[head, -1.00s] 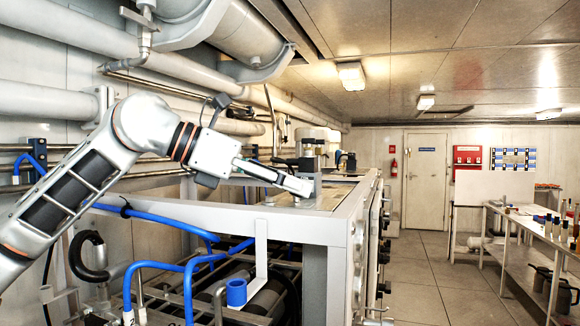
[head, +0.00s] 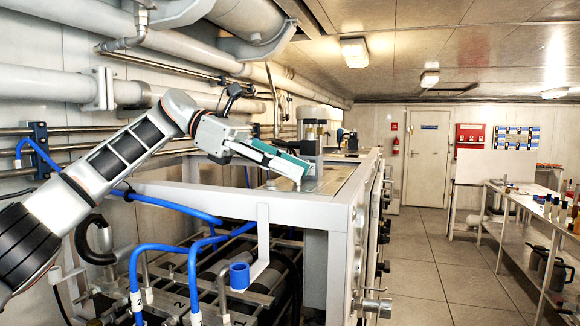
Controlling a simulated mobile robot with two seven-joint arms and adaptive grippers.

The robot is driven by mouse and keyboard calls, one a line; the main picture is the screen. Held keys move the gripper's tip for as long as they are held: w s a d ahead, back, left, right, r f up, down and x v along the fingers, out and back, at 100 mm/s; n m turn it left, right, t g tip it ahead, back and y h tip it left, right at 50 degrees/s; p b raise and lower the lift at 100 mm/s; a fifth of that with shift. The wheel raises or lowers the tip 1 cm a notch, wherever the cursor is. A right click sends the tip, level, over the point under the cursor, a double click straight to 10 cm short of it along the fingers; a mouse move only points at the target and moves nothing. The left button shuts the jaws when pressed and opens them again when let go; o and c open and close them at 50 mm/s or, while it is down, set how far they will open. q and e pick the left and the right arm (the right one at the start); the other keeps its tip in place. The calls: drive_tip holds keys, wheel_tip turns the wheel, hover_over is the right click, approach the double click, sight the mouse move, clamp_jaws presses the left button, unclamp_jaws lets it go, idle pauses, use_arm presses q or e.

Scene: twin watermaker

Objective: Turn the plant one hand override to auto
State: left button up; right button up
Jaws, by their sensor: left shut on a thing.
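My left gripper (head: 301,176) is at the top of the white plant frame (head: 240,203), beside a grey upright unit (head: 312,152). Its teal finger side faces the view, and the fingers point right and slightly down. The fingers are shut on a small part at this unit, which I take to be the plant one hand override. The fingers hide that part, so its setting and any label cannot be read. My right gripper is out of view.
Valves (head: 372,305) stick out from the frame's right side. The floor aisle (head: 430,260) is clear, with a workbench (head: 520,215) at the right.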

use_arm(q)
drive_tip(key=shift+w+f+m+g+y, duration=0.1)
drive_tip(key=shift+m+g+y, duration=0.2)
drive_tip(key=shift+m+g, duration=0.35)
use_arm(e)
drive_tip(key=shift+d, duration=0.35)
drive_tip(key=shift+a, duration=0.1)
use_arm(q)
drive_tip(key=o, duration=1.1)
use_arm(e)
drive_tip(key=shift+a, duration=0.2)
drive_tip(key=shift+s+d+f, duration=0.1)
use_arm(q)
drive_tip(key=shift+n+t, duration=0.35)
drive_tip(key=shift+n, duration=0.1)
drive_tip(key=shift+n+t+h, duration=0.4)
drive_tip(key=shift+t, duration=0.1)
